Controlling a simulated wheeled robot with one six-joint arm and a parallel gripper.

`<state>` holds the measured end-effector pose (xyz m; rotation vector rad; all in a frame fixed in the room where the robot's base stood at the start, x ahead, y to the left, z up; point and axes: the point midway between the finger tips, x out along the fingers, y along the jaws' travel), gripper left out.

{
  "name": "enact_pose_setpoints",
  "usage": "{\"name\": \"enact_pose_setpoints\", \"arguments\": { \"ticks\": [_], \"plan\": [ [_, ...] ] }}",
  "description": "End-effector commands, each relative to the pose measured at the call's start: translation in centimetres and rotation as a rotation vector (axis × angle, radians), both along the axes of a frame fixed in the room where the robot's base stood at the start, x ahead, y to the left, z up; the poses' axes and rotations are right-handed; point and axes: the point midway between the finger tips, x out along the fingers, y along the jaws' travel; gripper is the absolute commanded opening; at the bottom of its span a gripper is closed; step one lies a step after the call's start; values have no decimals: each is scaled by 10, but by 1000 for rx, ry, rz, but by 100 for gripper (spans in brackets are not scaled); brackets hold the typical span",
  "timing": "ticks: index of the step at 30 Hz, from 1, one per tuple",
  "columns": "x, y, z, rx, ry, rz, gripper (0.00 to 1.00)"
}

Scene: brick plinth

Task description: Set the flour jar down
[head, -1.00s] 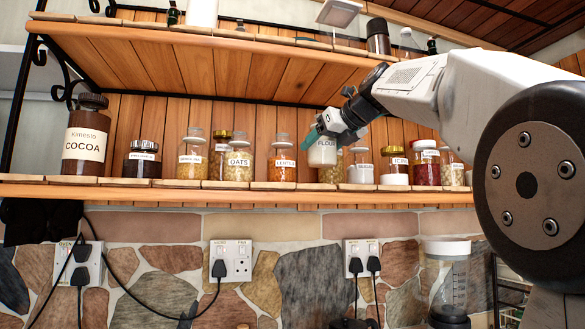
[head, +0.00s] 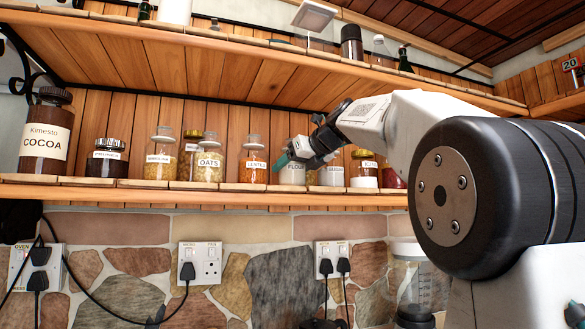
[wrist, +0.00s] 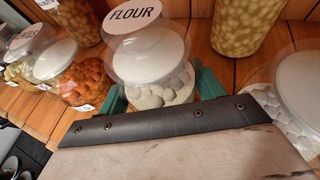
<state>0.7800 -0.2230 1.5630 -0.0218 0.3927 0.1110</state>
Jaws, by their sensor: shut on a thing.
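The flour jar (head: 293,174) is a clear jar with white contents and a FLOUR label, upright at the lower shelf (head: 230,192). My gripper (head: 286,161) is shut on it, with teal fingers at its side. In the wrist view the flour jar (wrist: 146,55) sits between the two green fingers of my gripper (wrist: 160,98). Its base is level with the shelf's front edge in the head view. I cannot tell whether it touches the boards, as my gripper hides its near lower side in the wrist view.
The lentils jar (head: 254,160) stands just left of the flour jar and the sugar jar (head: 332,176) just right. Jars of pale beans (wrist: 243,22) stand behind it in the wrist view. The upper shelf (head: 230,70) runs overhead.

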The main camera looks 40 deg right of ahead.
Motion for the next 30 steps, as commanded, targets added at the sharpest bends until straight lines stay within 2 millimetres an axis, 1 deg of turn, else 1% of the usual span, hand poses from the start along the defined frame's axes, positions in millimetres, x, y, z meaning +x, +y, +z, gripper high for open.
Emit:
{"name": "enact_pose_setpoints", "arguments": {
  "ticks": [2, 3, 4, 14, 16, 20, 27, 30],
  "plan": [
    [0, 0, -1, 0, -2, 0, 26],
    [0, 0, -2, 0, 0, 0, 73],
    [0, 0, -2, 0, 0, 0, 76],
    [0, 0, 1, -1, 0, 0, 76],
    [-6, 0, 4, -1, -2, -1, 76],
    [-27, -3, 12, -3, -2, -3, 76],
    [-75, -9, 32, -1, -2, -4, 76],
    [-91, -11, 39, -2, -1, -5, 76]
  ]
}}
